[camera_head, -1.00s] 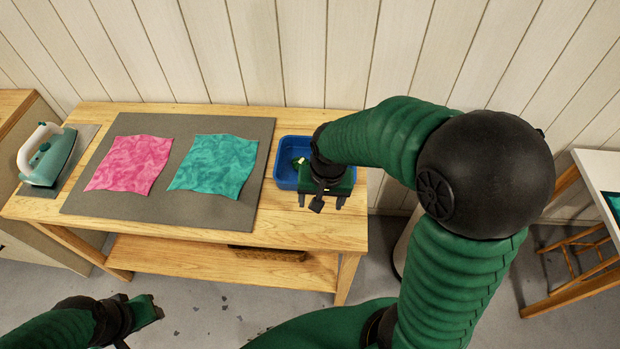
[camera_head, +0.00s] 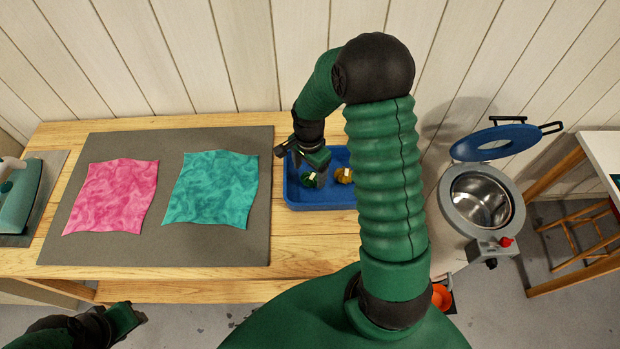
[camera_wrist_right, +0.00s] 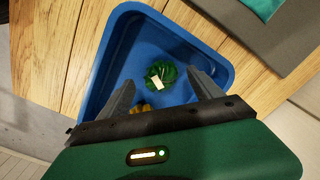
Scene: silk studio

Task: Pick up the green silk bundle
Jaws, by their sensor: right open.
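The green silk bundle (camera_head: 309,181) sits in a blue tray (camera_head: 323,199) on the table, partly hidden under my right gripper (camera_head: 306,168) in the head view. In the right wrist view the bundle (camera_wrist_right: 163,72) is crumpled, dark green, with a pale tag on it. My right gripper (camera_wrist_right: 160,76) is open above the tray, its two fingertips on either side of the bundle in the picture. Whether they are down at its height I cannot tell. My left gripper (camera_head: 128,318) is low at the left, away from the table; its jaws are unclear.
A yellow bundle (camera_head: 344,175) lies in the tray beside the green one. Pink cloth (camera_head: 112,197) and teal cloth (camera_head: 211,190) lie flat on a grey mat (camera_head: 160,252). An iron (camera_head: 20,196) stands at far left. A metal pot (camera_head: 482,198) with a blue lid is at right.

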